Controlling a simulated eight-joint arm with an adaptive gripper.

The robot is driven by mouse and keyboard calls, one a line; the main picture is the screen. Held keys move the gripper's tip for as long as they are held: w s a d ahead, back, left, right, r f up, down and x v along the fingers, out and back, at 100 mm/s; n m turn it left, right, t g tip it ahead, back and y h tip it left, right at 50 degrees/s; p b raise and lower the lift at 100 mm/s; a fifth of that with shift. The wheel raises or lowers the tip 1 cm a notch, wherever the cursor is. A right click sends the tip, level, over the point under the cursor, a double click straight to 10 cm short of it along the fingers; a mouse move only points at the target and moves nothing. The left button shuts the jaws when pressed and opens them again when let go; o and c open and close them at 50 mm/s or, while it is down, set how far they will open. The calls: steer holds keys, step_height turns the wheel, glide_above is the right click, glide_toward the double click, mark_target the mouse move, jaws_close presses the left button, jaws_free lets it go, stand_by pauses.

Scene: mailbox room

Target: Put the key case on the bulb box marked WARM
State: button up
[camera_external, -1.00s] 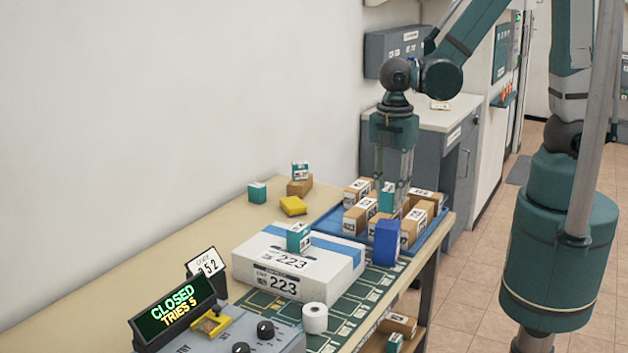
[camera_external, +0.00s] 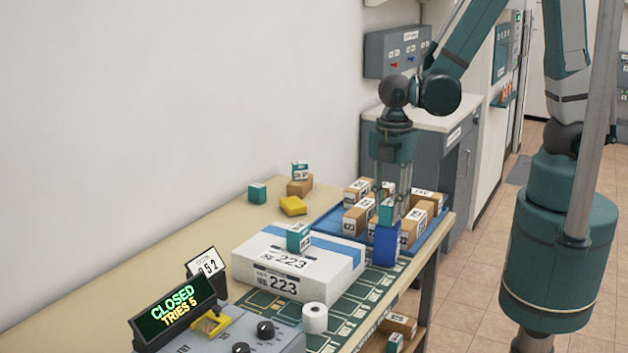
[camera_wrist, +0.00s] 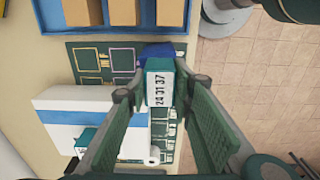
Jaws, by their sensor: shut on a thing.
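My gripper (camera_external: 389,192) points down over the table, shut on a small teal and white box (camera_external: 387,211). In the wrist view this box (camera_wrist: 158,84) shows a white label reading "24 31 37". A dark blue upright block (camera_external: 386,247) stands just below the held box; whether they touch is unclear. Other teal boxes stand on the large white parcel (camera_external: 298,238), on the table (camera_external: 257,193) and on a brown box (camera_external: 300,170). I can read no WARM mark, and cannot tell which thing is the key case. A yellow block (camera_external: 292,205) lies on the table.
A blue tray (camera_external: 328,222) with several brown boxes is behind the held box. The white parcel, marked 223, is to its left. A paper roll (camera_external: 315,318) and a console with a CLOSED display (camera_external: 172,312) are at the front. The left tabletop is mostly clear.

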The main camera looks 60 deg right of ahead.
mark_target(390, 202)
steer(key=shift+f, duration=0.15)
steer(key=o, duration=0.9)
steer(key=shift+r, duration=0.25)
steer(key=shift+r+p, duration=0.55)
steer(key=shift+r, duration=5.4)
